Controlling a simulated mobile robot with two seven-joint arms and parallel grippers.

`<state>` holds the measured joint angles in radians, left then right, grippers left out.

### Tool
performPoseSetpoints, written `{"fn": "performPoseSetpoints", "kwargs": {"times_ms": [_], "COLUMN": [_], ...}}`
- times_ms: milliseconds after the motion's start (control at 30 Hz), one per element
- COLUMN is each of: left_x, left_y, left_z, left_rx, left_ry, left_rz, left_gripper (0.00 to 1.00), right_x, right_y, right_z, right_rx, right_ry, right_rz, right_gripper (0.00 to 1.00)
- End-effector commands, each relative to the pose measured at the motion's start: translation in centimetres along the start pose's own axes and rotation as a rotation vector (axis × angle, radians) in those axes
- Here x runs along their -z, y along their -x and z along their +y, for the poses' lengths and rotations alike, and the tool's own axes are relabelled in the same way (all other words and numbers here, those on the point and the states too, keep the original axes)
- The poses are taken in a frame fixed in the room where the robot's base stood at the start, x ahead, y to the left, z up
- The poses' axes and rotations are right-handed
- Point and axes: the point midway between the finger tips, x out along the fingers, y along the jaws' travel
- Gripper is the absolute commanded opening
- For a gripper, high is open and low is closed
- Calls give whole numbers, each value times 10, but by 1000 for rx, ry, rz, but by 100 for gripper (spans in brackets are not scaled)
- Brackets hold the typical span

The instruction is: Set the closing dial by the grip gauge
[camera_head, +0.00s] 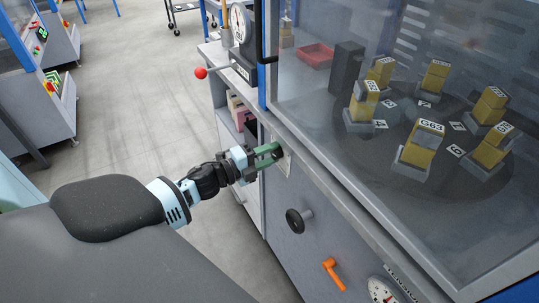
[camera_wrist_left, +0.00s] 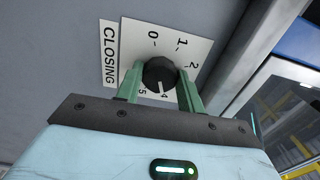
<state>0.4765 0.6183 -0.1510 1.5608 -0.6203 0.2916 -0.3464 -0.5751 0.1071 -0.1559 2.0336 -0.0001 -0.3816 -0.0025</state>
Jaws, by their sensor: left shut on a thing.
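The closing dial (camera_wrist_left: 160,73) is a round black knob on a white plate (camera_wrist_left: 191,50) marked 0 to 5, beside the label CLOSING. Its white mark points down, close to the 4. My left gripper (camera_head: 272,153) has its green fingers on either side of the knob, shut on it; the fingers also show in the left wrist view (camera_wrist_left: 160,85). In the head view the fingers largely hide the knob against the grey cabinet front. The likely grip gauge (camera_head: 239,22) is a round white face in a dark housing at the top; its reading is too small to tell. My right gripper is not in view.
A red ball-ended lever (camera_head: 201,73) sticks out below the gauge. On the cabinet front are a black knob (camera_head: 296,220) and an orange handle (camera_head: 334,274). Behind the clear guard, several yellow-topped blocks stand on a dark turntable (camera_head: 400,185). The floor at left is clear.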

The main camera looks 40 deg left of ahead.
Motion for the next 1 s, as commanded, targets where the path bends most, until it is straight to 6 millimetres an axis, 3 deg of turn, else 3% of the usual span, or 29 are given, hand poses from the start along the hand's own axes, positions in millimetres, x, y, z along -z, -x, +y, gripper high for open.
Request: {"fn": "performPoseSetpoints", "kwargs": {"times_ms": [400,433,567,867,1000], "left_x": [0,0,0,0,0], "left_y": [0,0,0,1,10], "left_z": [0,0,0,0,2], "left_rx": [-1,-1,-1,-1,-3], "left_ry": [-6,-6,-5,-5,-4], "left_rz": [1,1,0,0,0], "left_gripper": [15,40,57,59,59], "right_x": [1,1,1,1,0], "right_y": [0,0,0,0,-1], "right_z": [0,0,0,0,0], "right_rx": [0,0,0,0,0], "right_ry": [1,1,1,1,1], "right_rz": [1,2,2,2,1], "right_gripper": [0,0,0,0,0]}}
